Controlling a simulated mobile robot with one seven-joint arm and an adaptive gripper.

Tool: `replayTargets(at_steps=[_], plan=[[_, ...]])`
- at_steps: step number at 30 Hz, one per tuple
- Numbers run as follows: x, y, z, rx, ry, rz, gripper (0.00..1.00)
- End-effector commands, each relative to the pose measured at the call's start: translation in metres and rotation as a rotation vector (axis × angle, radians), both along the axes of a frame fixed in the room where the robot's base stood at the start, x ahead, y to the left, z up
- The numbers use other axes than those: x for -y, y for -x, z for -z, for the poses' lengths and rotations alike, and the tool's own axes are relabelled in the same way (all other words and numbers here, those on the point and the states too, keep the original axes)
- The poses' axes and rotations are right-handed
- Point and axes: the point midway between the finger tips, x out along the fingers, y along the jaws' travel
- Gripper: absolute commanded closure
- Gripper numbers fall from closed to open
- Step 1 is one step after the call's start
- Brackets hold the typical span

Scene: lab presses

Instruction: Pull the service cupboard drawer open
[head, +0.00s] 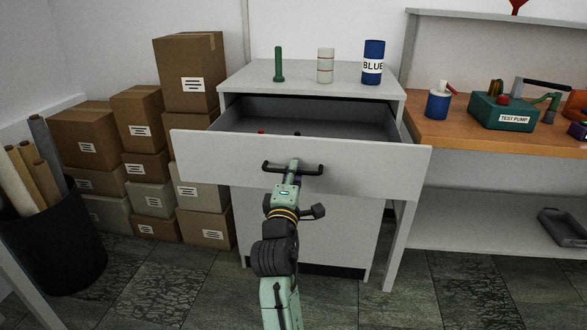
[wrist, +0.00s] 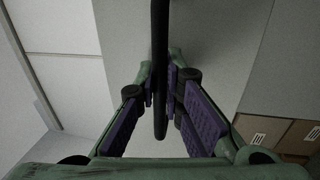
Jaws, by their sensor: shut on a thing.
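The service cupboard (head: 310,230) is a light grey cabinet in the middle of the head view. Its top drawer (head: 215,160) stands pulled well out, and its inside shows behind the front panel. A small red thing and a dark thing lie partly hidden inside. A black bar handle (head: 312,169) is on the drawer front; it also shows in the wrist view (wrist: 160,60). My gripper (head: 293,168) is at the middle of the handle. In the wrist view its purple-padded fingers (wrist: 161,92) are on both sides of the bar, shut on it.
A green cylinder (head: 279,65), a pale can (head: 325,66) and a blue can (head: 373,62) stand on the cupboard top. Cardboard boxes (head: 150,160) are stacked at left, beside a dark bin (head: 60,245). A wooden bench (head: 440,130) stands at right. Floor in front is clear around my arm.

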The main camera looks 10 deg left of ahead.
Motion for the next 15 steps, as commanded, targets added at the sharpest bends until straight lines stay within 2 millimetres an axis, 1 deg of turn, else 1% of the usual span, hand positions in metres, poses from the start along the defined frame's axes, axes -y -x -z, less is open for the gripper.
replayTargets(at_steps=[11, 12, 15], plan=[[0.0002, 0.0007, -0.0005, 0.001, 0.001, 0.000, 1.00], [0.0002, 0.0006, -0.0004, 0.001, 0.001, 0.000, 0.89], [0.0002, 0.0006, -0.0004, 0.001, 0.001, 0.000, 0.82]])
